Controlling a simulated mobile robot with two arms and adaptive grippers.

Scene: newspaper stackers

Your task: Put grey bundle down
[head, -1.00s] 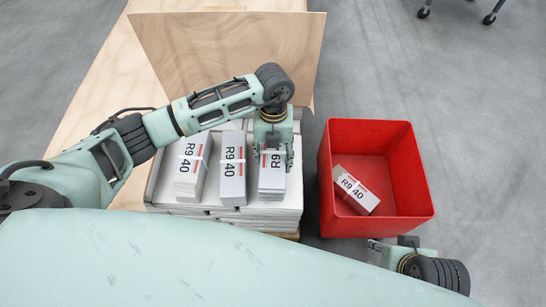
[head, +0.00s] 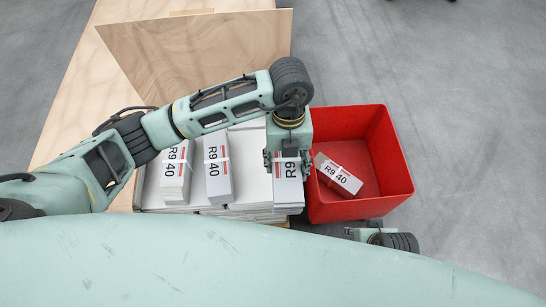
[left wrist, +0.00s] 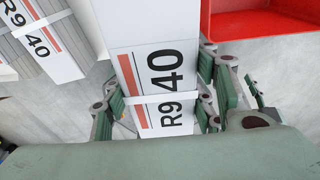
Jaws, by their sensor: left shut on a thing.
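My left gripper (head: 287,158) is shut on a grey bundle (head: 288,190) with an orange stripe, a white band and "R9 40" print. The bundle is at the right edge of the paper stack, close to the red bin's left wall. In the left wrist view, the gripper's green fingers (left wrist: 160,108) lie along both sides of the bundle (left wrist: 150,75). The gripper covers the bundle's upper part in the head view. My right gripper (head: 362,233) shows only partly below the bin, and its jaws are unclear.
The red bin (head: 397,165) holds one tilted bundle (head: 338,177); much of its floor is free. Two more bundles, one left (head: 176,172) and one nearer the middle (head: 218,170), stand on the stack (head: 250,196). A wooden panel (head: 190,60) rises behind.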

